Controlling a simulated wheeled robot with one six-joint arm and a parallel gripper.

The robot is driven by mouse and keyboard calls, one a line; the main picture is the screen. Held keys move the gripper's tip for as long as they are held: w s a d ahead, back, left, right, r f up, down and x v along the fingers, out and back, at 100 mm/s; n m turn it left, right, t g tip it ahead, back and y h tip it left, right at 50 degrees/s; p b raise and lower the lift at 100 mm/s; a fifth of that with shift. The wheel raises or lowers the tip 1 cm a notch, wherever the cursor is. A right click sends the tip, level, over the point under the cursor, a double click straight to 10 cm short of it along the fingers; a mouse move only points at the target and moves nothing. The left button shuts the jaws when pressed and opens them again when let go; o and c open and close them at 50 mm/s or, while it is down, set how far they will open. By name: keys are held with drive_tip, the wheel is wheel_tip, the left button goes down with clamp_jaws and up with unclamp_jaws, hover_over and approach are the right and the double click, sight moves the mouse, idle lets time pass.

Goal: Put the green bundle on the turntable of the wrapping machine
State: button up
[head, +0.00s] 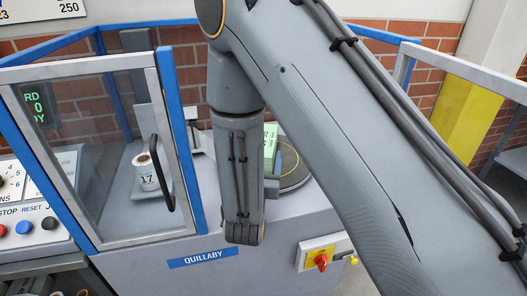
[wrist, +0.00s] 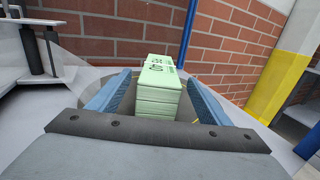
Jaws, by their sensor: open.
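The green bundle (wrist: 158,100) is a pale green stack with dark print on top. In the wrist view it stands between the two blue fingers of my gripper (wrist: 158,76), which is open, with a gap showing on each side. The grey round turntable (wrist: 75,45) of the wrapping machine lies beneath and around it. The bundle appears to rest on the disc, though its base is partly hidden by my gripper. In the head view the bundle (head: 270,140) shows beside my arm, over the turntable (head: 298,175) with its yellow ring. My arm hides most of the gripper there.
A red switch on a yellow plate (head: 321,260) is on the machine front.

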drive_tip(key=shift+s+a, duration=0.2)
drive_tip(key=shift+s, duration=1.45)
